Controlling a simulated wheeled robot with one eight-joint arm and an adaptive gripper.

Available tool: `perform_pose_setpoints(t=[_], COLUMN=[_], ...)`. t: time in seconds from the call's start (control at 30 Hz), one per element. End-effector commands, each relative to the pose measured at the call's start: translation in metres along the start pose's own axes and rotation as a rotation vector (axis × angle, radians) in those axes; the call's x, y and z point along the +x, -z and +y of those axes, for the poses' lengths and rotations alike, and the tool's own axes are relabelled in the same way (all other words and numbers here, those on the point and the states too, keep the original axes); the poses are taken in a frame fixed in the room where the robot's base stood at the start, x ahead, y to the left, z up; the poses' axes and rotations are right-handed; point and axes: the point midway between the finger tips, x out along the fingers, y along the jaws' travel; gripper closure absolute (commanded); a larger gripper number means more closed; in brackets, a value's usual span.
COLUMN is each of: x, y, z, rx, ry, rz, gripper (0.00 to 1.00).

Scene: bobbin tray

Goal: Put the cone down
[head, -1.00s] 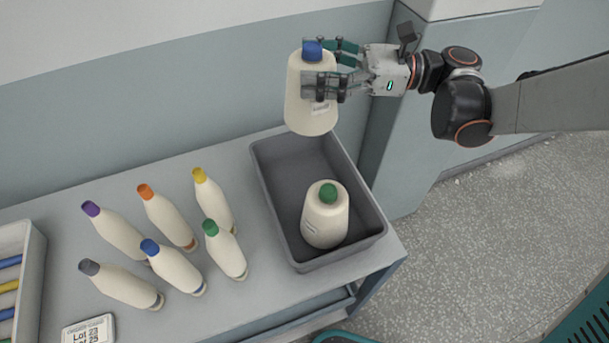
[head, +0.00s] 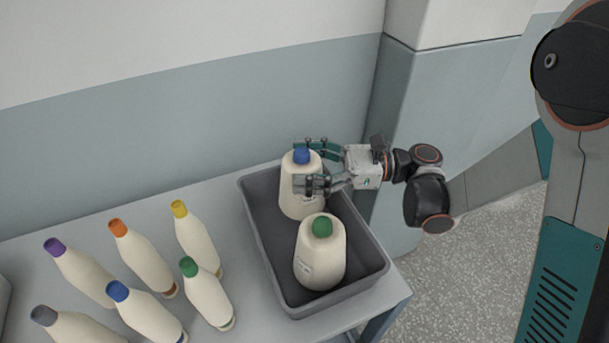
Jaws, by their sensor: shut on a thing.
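The cone (head: 299,197) is a cream yarn cone with a blue top, upright in the back part of the grey tray (head: 262,255). My gripper (head: 307,166) is shut around its upper part, with the fingers on either side just below the blue top. The cone's base is inside the tray walls and partly hidden by the second cone; I cannot tell whether it touches the tray floor. A second cream cone (head: 318,262) with a green top stands in the front part of the tray, close in front of the held one.
Several slim cream bobbins stand on the grey table left of the tray, with purple, orange, yellow, grey, blue and green tops; the green-topped bobbin (head: 207,295) is nearest. A wall runs behind the table, and a pillar (head: 440,120) stands behind my gripper.

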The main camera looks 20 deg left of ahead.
Motion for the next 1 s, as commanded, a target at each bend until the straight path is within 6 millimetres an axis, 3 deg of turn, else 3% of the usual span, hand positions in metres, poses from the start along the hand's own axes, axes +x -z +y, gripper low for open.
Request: perform_pose_setpoints(t=[0.13,0.5,0.53,0.6,1.0], x=[0.000,0.000,0.000,0.000,0.000], y=[0.021,0.024,0.024,0.023,0.022], z=[0.000,0.000,0.000,0.000,0.000], rx=[0.000,0.000,0.000,0.000,0.000], ry=[0.000,0.000,0.000,0.000,0.000], rz=[-0.001,-0.001,0.000,0.000,0.000], gripper=[0.82,0.82,0.25,0.09,0.09])
